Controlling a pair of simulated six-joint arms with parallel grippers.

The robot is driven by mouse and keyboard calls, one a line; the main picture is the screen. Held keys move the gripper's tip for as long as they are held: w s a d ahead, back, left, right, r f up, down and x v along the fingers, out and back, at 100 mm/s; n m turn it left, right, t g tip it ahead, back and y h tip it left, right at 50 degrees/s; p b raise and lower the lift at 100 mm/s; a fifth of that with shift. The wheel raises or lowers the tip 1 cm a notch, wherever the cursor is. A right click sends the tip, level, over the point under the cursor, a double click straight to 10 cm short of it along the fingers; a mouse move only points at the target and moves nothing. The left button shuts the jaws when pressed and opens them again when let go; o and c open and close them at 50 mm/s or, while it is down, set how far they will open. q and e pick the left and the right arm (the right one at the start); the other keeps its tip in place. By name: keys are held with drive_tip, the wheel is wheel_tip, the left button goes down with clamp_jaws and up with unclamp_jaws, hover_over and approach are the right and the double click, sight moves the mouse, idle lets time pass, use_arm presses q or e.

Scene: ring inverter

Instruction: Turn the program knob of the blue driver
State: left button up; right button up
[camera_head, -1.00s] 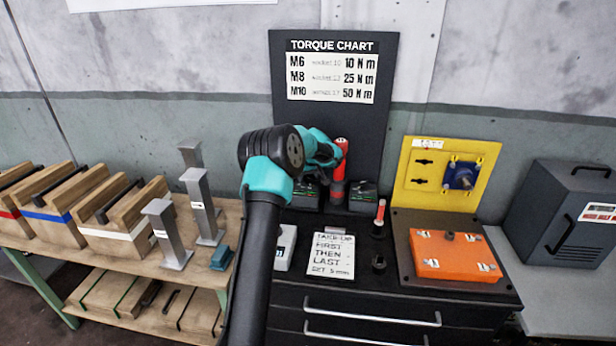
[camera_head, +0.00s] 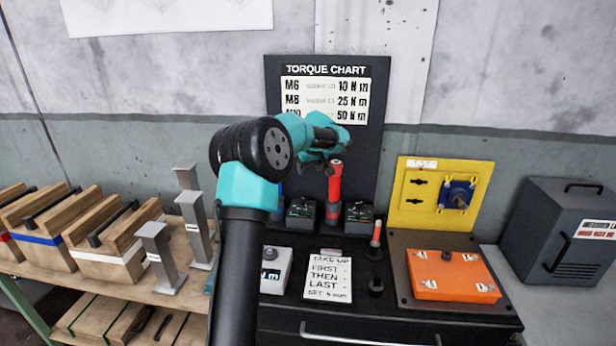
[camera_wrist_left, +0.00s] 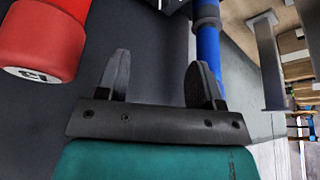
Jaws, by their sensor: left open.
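The blue driver (camera_wrist_left: 207,45) shows in the left wrist view as an upright blue shaft beyond the right finger. In the head view only a blue sliver (camera_head: 279,212) shows behind my left arm; its knob is not clearly seen. The red driver (camera_head: 334,185) stands upright in the head view, and its red end, with a white marking, fills the upper left of the left wrist view (camera_wrist_left: 40,40). My left gripper (camera_wrist_left: 160,75) is open and empty, apart from both drivers. In the head view it is near the red driver's top. My right gripper is not in view.
The torque chart board (camera_head: 325,95) stands behind the drivers. Black boxes (camera_head: 358,217) flank the red driver's base. A yellow panel (camera_head: 440,190) and an orange box (camera_head: 453,276) are to the right. Grey metal posts (camera_head: 196,225) stand on the wooden bench at left.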

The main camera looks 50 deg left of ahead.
sight(303, 199)
use_arm(q)
drive_tip(key=shift+d+r, duration=0.1)
drive_tip(key=shift+r, duration=0.1)
drive_tip(key=shift+s, duration=0.1)
drive_tip(key=m, duration=0.1)
drive_tip(key=s+a+m+t, duration=0.1)
drive_tip(key=m, duration=0.1)
drive_tip(key=s+m+h, duration=0.1)
drive_tip(key=shift+a+m+t, duration=0.3)
drive_tip(key=shift+f, duration=0.15)
drive_tip(key=x, duration=1.7)
drive_tip(key=shift+s+f, duration=0.1)
drive_tip(key=shift+s, duration=0.05)
drive_tip(key=shift+c, duration=0.4)
